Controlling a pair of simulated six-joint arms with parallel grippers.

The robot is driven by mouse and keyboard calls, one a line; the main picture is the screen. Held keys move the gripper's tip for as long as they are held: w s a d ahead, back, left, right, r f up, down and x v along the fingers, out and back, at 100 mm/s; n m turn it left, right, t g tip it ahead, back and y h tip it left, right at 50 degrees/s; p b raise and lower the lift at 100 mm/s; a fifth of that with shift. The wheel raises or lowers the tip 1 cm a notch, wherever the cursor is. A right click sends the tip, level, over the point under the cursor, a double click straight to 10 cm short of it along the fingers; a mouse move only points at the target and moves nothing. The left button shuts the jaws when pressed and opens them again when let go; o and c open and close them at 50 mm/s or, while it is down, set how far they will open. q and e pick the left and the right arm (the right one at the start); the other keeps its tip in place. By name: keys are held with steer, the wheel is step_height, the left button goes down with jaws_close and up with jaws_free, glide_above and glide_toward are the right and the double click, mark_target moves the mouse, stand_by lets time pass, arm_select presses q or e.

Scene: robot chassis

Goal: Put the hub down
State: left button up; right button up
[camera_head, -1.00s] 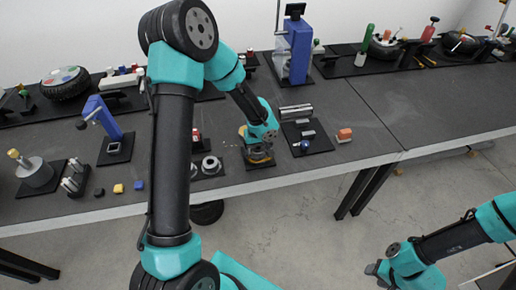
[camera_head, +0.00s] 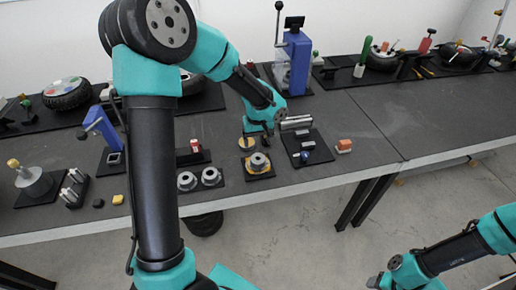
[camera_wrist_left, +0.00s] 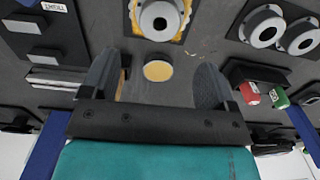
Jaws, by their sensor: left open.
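A grey hub (camera_head: 258,162) sits on a yellow part on a small black plate near the bench's front edge. It also shows at the top of the left wrist view (camera_wrist_left: 158,17), with its centre hole facing the camera. My left gripper (camera_head: 258,139) is open, behind the hub and apart from it. In the left wrist view its two fingers (camera_wrist_left: 154,78) are spread with nothing held. A small disc with a yellow top (camera_wrist_left: 158,70) shows between and beyond them. My right gripper (camera_head: 376,281) is at the bottom right, away from the bench; its jaws are unclear.
Two grey rings (camera_head: 210,176) lie on a black plate left of the hub. Metal cylinders (camera_head: 296,123) lie on a plate to the right, with an orange block (camera_head: 344,146) beyond. A blue press (camera_head: 294,60) stands behind.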

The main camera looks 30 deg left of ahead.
arm_select(q)
steer(key=shift+r, duration=0.7)
